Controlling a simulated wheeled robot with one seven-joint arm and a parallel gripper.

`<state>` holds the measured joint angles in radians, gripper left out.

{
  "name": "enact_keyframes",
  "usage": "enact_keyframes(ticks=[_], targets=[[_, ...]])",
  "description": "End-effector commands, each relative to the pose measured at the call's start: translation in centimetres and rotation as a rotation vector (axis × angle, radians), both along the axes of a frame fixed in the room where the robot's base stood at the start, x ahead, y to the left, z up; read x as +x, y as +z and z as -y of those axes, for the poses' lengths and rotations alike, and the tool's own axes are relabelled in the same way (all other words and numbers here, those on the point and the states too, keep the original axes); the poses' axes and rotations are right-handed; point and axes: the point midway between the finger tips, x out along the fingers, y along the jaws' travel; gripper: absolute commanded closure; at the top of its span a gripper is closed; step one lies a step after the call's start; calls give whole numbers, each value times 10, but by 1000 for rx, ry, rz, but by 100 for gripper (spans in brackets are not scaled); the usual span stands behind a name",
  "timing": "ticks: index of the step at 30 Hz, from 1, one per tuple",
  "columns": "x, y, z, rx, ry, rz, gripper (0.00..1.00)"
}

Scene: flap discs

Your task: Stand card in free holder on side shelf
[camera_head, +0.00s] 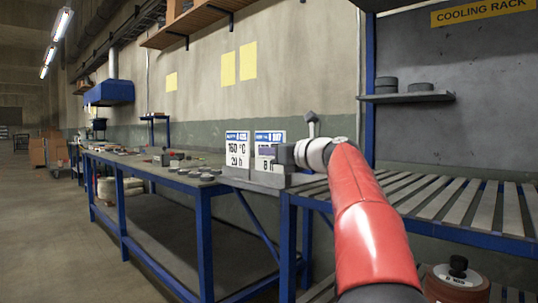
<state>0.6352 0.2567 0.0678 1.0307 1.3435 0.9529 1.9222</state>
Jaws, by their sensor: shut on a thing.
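A white card with a blue header (237,149), reading "160 °C 20 h", stands upright in a grey holder (232,174) on the side shelf (256,186). My gripper (284,154) is at the right edge of a second white card (265,147), reading "8 h", and is shut on it. This card is upright beside the first one, just above or in the grey holder on the right (268,179). I cannot tell whether its lower edge is seated. My gripper and wrist hide the card's right part.
A slatted rack (450,203) with blue posts stands at right. A small wall shelf (408,97) there holds dark discs. A long blue-legged bench (160,170) with discs and tools runs away at left.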

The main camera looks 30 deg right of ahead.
Motion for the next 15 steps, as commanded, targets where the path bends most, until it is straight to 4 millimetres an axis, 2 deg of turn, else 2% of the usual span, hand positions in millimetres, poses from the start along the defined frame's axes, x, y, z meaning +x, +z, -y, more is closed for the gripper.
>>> enact_keyframes(ticks=[1,6,15], targets=[[0,-1,0,0,0,0,93],[0,-1,0,0,0,0,72],[0,1,0,0,0,0,72]])
